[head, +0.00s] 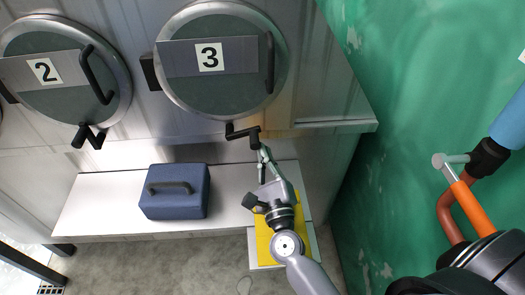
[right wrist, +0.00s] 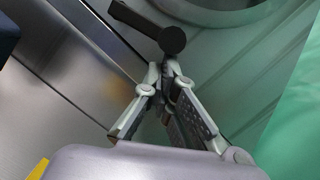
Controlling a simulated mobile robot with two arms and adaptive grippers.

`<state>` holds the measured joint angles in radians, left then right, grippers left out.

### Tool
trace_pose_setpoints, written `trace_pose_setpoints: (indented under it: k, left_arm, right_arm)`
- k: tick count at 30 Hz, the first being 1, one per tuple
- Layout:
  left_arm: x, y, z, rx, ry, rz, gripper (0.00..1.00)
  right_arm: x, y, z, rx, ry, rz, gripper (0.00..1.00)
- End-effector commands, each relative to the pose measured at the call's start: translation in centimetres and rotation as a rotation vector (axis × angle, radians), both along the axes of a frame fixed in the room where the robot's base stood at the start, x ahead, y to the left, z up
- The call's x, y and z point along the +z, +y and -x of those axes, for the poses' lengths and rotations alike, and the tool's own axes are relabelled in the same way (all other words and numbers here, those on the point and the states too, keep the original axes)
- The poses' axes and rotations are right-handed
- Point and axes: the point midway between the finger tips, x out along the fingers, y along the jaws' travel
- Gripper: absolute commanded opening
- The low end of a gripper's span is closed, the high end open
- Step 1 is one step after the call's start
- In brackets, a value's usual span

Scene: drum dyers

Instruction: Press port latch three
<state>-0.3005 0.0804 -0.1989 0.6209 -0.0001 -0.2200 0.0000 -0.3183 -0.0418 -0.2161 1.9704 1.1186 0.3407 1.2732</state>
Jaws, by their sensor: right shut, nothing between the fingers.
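Port three (head: 225,97) is a round dark door with a metal rim and a plate marked 3, shut in the wall. Its latch (head: 243,131) is a black cranked handle just below the rim; its black end also shows in the right wrist view (right wrist: 172,39). My right gripper (head: 262,153) is just below the latch's right end, fingers pointing up at it. In the right wrist view the shut, empty fingertips (right wrist: 170,68) are very close under the black end; I cannot tell whether they touch. My left gripper is not in view.
Port two (head: 65,100) has a similar black latch (head: 89,136) to the left. A blue case (head: 174,191) stands on the pale bench (head: 110,205) below. A green wall (head: 420,90) with pipes (head: 468,207) bounds the right side.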

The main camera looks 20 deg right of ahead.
Motion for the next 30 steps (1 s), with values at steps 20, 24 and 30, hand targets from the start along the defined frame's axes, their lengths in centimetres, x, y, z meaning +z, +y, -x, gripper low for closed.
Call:
trace_pose_setpoints:
  k: [20,24,30]
  left_arm:
    - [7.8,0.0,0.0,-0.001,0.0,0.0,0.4]
    - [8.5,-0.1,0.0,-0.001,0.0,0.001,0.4]
    - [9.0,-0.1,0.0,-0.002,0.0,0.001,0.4]
  right_arm:
    - [5.5,0.6,-0.2,0.0,0.071,0.252,0.0]
    - [6.3,1.1,-0.3,0.001,0.071,0.251,0.0]
    - [6.9,1.6,-0.5,0.001,0.071,0.25,0.0]
